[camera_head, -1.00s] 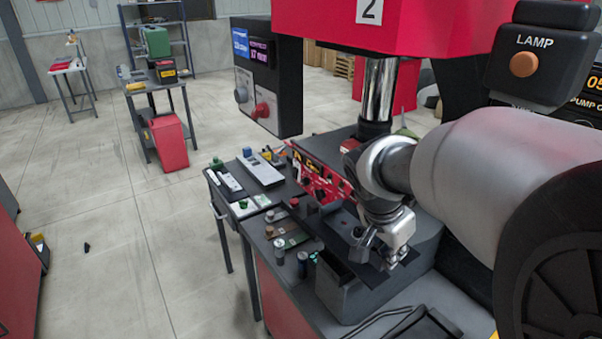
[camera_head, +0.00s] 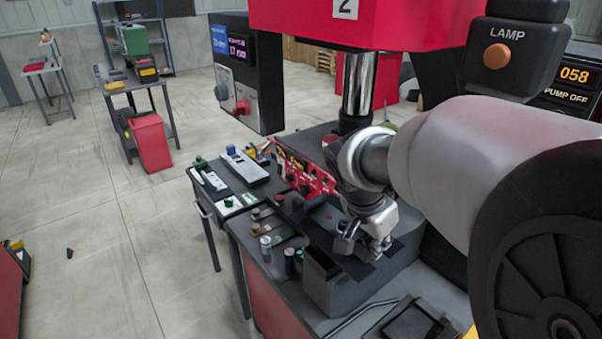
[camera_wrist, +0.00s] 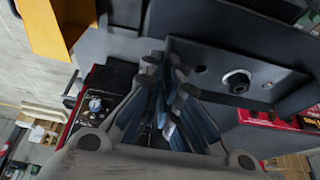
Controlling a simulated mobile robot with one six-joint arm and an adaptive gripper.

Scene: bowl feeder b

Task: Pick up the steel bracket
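My gripper (camera_head: 362,248) hangs at the end of the arm, over the dark plate on top of a grey block (camera_head: 328,292) on the workbench. In the wrist view its fingers (camera_wrist: 168,82) lean towards each other, with bluish inner faces; whether a gap remains at the tips is unclear. Nothing held can be made out. I cannot single out the steel bracket in either view; it may be hidden or too small. A grey plate (camera_wrist: 215,62) with a dark round fitting (camera_wrist: 237,82) shows just beyond the fingertips in the wrist view.
A red machine head (camera_head: 330,22) and steel column (camera_head: 357,85) stand close behind the arm. A control box (camera_head: 238,75) hangs to their left. Small parts and dark strips crowd the bench's left side. A black tray (camera_head: 412,325) lies in front. Open floor lies left.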

